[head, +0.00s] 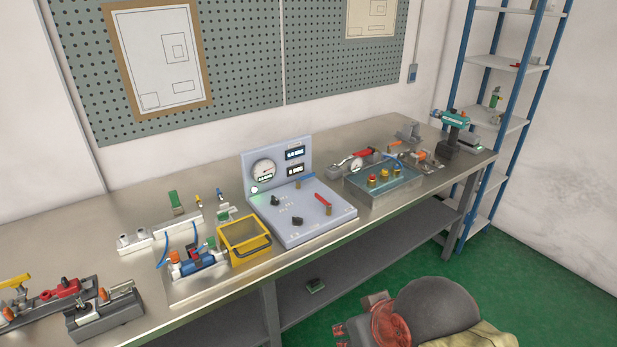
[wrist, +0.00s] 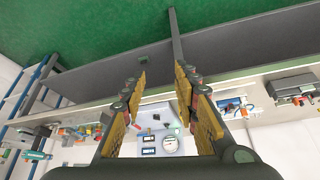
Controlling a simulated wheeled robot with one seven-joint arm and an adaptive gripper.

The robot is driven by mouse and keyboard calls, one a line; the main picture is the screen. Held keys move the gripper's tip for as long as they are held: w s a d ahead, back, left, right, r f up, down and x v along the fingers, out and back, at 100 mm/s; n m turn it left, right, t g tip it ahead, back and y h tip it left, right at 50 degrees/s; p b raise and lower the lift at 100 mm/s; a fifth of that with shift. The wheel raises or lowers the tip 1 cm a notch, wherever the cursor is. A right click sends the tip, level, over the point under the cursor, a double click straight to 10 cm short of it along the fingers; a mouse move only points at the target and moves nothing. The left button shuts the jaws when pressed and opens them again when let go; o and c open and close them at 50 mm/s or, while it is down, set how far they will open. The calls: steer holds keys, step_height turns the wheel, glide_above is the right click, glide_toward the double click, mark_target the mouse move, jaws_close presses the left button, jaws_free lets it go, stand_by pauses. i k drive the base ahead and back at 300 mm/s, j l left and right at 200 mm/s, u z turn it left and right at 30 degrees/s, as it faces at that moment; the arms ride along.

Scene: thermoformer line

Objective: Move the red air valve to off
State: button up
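On a pale blue-grey control panel (head: 290,225) at mid-bench, a red lever (head: 323,200) sits at the right side of the sloping face, pointing back and left from its brass-coloured base. I cannot read any on or off marks. My gripper (wrist: 160,82) is open and empty, well away from the panel.
The panel has a round gauge (head: 263,171), displays and dark knobs (head: 297,221). A yellow bin (head: 244,240) stands close on its left. A unit with a red handle (head: 363,152) is to the right. Another red-handled fitting (head: 62,290) is far left. A blue-posted rack (head: 500,80) stands right.

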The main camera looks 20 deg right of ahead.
mark_target(329, 206)
steer(key=i+z, duration=0.2)
steer(key=i, duration=0.25)
steer(key=i+j+z, duration=0.25)
steer(key=i, duration=0.2)
